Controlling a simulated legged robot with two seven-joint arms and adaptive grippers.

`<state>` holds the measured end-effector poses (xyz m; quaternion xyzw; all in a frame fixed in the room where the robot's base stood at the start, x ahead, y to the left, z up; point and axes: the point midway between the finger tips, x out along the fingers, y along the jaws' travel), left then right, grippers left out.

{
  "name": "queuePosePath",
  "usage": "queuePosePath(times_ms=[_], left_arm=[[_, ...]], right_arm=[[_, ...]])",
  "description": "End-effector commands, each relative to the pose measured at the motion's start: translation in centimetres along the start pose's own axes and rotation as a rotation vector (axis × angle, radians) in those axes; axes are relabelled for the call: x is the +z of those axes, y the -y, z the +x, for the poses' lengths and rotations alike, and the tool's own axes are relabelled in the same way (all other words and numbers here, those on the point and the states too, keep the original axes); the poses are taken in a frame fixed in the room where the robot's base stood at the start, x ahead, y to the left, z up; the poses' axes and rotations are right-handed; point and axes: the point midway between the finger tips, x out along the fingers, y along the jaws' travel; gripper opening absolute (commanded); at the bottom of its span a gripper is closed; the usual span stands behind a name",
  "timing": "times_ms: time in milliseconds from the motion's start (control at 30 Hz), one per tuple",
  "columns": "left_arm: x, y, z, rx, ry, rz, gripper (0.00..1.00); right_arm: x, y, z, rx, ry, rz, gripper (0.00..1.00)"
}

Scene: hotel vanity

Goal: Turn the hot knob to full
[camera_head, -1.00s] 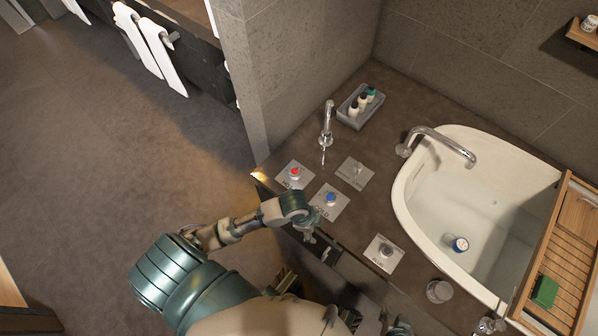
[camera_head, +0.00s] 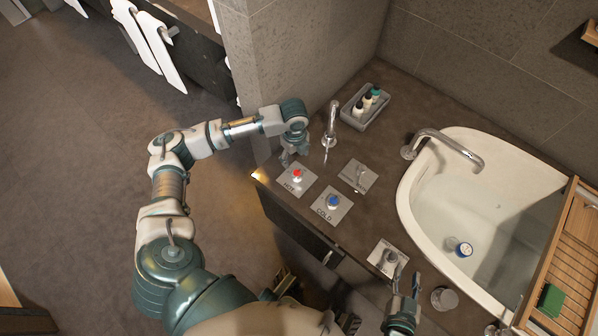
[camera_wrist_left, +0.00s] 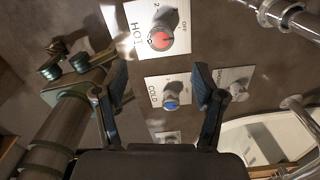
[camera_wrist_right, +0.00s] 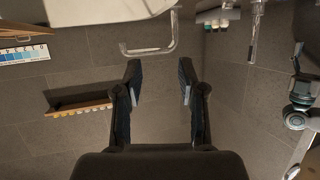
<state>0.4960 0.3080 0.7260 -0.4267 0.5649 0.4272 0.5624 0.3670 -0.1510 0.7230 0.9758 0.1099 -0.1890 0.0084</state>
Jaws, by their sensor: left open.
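The hot knob (camera_head: 297,175) has a red cap and sits on a square metal plate marked HOT. In the left wrist view the hot knob (camera_wrist_left: 161,38) is beyond the fingers, with OFF and numbers on its plate. The blue-capped cold knob (camera_head: 333,202) is on its own plate beside it, and it also shows in the left wrist view (camera_wrist_left: 170,101). My left gripper (camera_head: 288,160) is just behind the hot knob, apart from it; its fingers (camera_wrist_left: 163,84) are open and empty. My right gripper (camera_head: 405,282) is low near the counter front, open and empty in its wrist view (camera_wrist_right: 160,80).
A faucet (camera_head: 332,125) and a grey tray of bottles (camera_head: 364,107) stand behind the knobs. Two more plates, one with a lever (camera_head: 358,175) and one with a knob (camera_head: 388,258), lie to the right. A tub (camera_head: 420,185) with a spout and a wall at the back bound the counter.

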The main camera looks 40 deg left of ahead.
Motion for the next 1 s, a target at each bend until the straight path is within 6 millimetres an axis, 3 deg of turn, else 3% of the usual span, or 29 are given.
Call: queuePosePath(times_ms=[33, 200, 500, 700, 1000], left_arm=[[-0.1, -0.1, 1.7, 0.007, -0.001, 0.000, 0.70], [-0.6, 0.1, 5.2, 0.008, 0.006, 0.000, 0.70], [-0.7, 0.1, 10.1, 0.005, 0.009, 0.001, 0.70], [-0.2, 0.1, 11.5, -0.001, 0.003, -0.001, 0.70], [-0.5, 0.2, 11.4, -0.001, 0.007, 0.001, 0.70]], right_arm=[[-0.3, 0.1, 0.4, -0.005, -0.053, 0.004, 0.40], [-3.5, 0.2, 0.5, -0.020, -0.271, 0.018, 0.40], [-7.7, 0.6, -0.9, -0.036, -0.587, 0.037, 0.40], [-9.1, 1.3, -1.6, -0.039, -0.679, 0.035, 0.40], [-9.3, 1.0, -1.9, -0.040, -0.695, 0.041, 0.40]])
